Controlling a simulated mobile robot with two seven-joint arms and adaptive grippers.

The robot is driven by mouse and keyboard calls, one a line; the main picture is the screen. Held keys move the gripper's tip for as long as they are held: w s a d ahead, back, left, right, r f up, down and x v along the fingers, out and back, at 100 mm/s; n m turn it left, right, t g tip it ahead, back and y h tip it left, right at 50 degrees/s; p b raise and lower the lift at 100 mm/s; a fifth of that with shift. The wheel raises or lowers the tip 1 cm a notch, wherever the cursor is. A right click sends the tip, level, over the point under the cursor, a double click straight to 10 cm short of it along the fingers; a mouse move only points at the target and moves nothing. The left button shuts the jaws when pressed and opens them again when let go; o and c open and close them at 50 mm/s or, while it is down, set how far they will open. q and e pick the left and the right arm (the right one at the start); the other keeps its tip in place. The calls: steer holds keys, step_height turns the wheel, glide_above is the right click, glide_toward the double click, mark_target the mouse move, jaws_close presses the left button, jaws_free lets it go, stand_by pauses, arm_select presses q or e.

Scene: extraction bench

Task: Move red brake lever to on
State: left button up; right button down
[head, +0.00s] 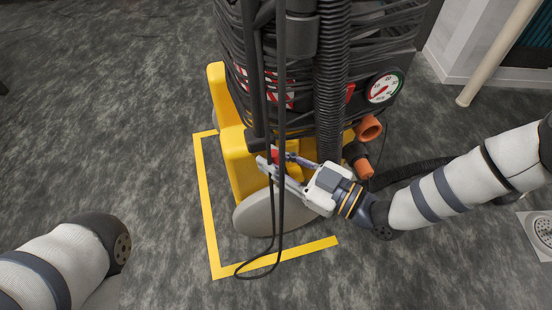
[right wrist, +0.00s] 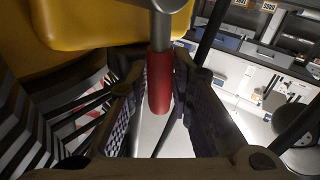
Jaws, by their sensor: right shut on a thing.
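The red brake lever (right wrist: 160,85) has a red grip on a grey metal rod and lies between the two fingers of my right gripper (right wrist: 157,105) in the right wrist view. In the head view a small bit of red (head: 275,155) shows at the fingertips of my right gripper (head: 269,163), low on the yellow base (head: 237,160) of the machine. The right gripper is shut on the lever. Its markings, if any, cannot be read. My left gripper is out of view; only part of the left arm shows at lower left.
A grey wheel (head: 256,215) is beside my right gripper. A cable loop hangs in front of it. Yellow floor tape (head: 208,215) frames the base. Floor at left is clear.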

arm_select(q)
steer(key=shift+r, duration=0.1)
arm_select(e)
steer(key=shift+s+a+r+n+h+p, duration=0.15)
steer(key=shift+a+n+p, duration=0.1)
steer(key=shift+p, duration=0.35)
steer(key=shift+w+a+r+n+h+p, duration=0.15)
steer(key=shift+a+n+p, duration=0.1)
steer(key=shift+p, duration=0.3)
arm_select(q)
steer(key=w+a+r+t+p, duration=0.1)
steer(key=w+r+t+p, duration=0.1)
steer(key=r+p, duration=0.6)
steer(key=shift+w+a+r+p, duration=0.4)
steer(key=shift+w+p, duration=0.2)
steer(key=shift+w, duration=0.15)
arm_select(e)
steer(key=shift+s+a+f+n+g+h, duration=0.25)
steer(key=shift+a+f+n+h, duration=0.45)
steer(key=shift+n+h, duration=0.25)
steer(key=shift+s+a+f+n+g+h, duration=0.2)
steer(key=shift+a+f+n+h, duration=0.45)
steer(key=shift+h, duration=0.4)
steer(key=shift+s+a+f+n+g+h, duration=0.25)
steer(key=shift+a+f+n+h, duration=0.4)
steer(key=shift+n+h, duration=0.3)
steer(key=shift+d+f, duration=0.1)
steer(key=shift+f, duration=0.05)
steer(key=c, duration=1.4)
jaws_free()
